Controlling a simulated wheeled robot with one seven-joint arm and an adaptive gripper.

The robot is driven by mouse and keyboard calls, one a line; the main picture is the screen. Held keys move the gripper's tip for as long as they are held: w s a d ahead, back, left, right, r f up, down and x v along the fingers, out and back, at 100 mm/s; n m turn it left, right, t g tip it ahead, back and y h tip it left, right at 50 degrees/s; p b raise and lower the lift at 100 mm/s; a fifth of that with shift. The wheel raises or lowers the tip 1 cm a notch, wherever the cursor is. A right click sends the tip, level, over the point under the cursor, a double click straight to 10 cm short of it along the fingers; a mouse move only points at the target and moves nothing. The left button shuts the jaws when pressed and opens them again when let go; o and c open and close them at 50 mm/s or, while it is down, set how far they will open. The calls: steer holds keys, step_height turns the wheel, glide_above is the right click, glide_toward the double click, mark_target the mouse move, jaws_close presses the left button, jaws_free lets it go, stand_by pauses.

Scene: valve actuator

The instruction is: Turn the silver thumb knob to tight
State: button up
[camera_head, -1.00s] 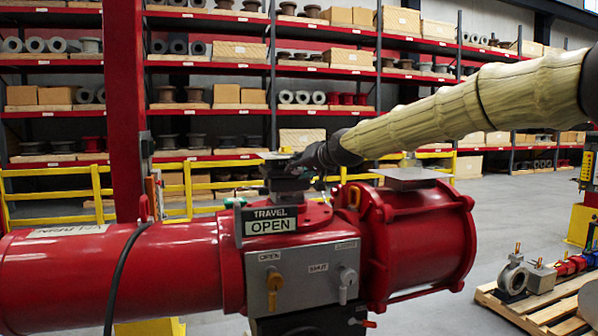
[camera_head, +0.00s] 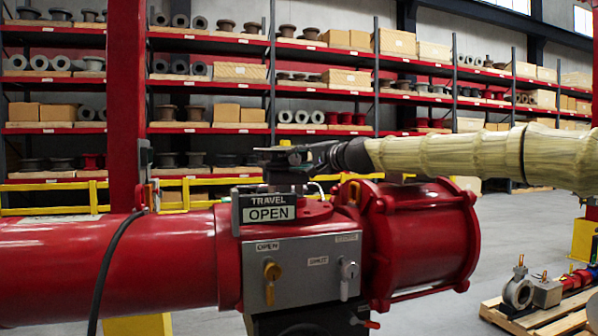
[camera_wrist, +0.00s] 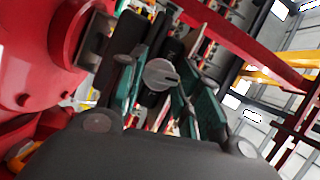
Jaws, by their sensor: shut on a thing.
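The silver thumb knob (camera_wrist: 161,75) shows in the wrist view as a round metal face with a raised bar across it. My gripper (camera_wrist: 163,90) has its teal-padded fingers on either side of the knob and is shut on it. In the head view my gripper (camera_head: 285,160) is at the top of the red valve actuator (camera_head: 425,240), just above the black sign (camera_head: 268,208) reading TRAVEL OPEN. The knob is hidden by the gripper in that view. I cannot read any tight mark.
A grey panel (camera_head: 300,292) below the sign carries a yellow lever (camera_head: 271,280) and a silver lever (camera_head: 348,275). A black cable (camera_head: 105,265) hangs in front of the red cylinder at left. Yellow railings and shelves stand behind. A pallet (camera_head: 535,315) lies at lower right.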

steer(key=shift+f+m+b, duration=0.2)
steer(key=shift+m+b, duration=0.3)
steer(key=shift+b, duration=0.05)
steer(key=o, duration=1)
steer(key=shift+d+r, duration=0.1)
steer(key=shift+d, duration=0.1)
steer(key=shift+a, duration=0.1)
steer(key=shift+y, duration=0.3)
steer(key=shift+s, duration=0.1)
steer(key=v, duration=1.2)
